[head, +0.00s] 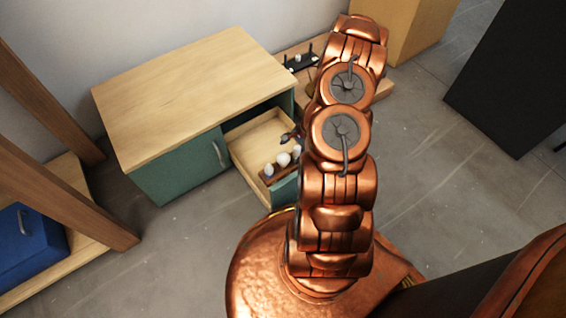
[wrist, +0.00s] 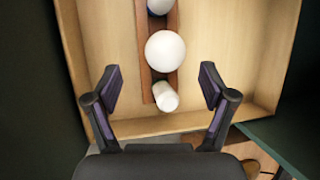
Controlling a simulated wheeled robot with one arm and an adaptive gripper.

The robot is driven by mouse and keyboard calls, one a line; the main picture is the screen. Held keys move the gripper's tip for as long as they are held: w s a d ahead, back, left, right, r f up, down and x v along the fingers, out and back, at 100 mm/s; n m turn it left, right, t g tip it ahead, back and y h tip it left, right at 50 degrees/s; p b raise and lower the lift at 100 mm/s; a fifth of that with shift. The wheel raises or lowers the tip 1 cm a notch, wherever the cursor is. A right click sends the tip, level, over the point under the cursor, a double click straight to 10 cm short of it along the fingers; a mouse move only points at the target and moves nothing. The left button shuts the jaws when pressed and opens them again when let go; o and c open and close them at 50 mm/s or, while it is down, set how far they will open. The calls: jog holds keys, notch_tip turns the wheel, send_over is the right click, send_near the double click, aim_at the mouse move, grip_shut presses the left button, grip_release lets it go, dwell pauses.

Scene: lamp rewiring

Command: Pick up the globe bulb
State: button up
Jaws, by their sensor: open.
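The globe bulb (wrist: 165,50) is a round white ball in a brown wooden rack (wrist: 144,60) inside the open drawer. In the head view it appears to be the middle white bulb (head: 283,159). My gripper (wrist: 160,82) is open, with a finger on each side of the rack. The globe bulb lies just beyond the fingertips, apart from both. A smaller white cylindrical bulb (wrist: 166,97) stands nearer, in the gap between the fingers. The head view does not clearly show my gripper.
Another bulb with a blue part (wrist: 160,6) sits at the far end of the rack. The drawer (wrist: 220,60) has bare floor on both sides of the rack and raised wooden walls. The green cabinet (head: 180,170) with a wooden top (head: 180,90) stands over the drawer.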

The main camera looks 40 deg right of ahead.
aim_at(286, 155)
jog(key=shift+w+d+b+x, duration=0.15)
jog(key=shift+b+x, duration=0.65)
jog(key=shift+x, duration=0.95)
jog(key=shift+w+d+b+x, duration=0.15)
jog(key=shift+b+x, duration=0.6)
jog(key=shift+x, duration=1)
jog(key=shift+a, duration=0.1)
jog(key=c, duration=1.2)
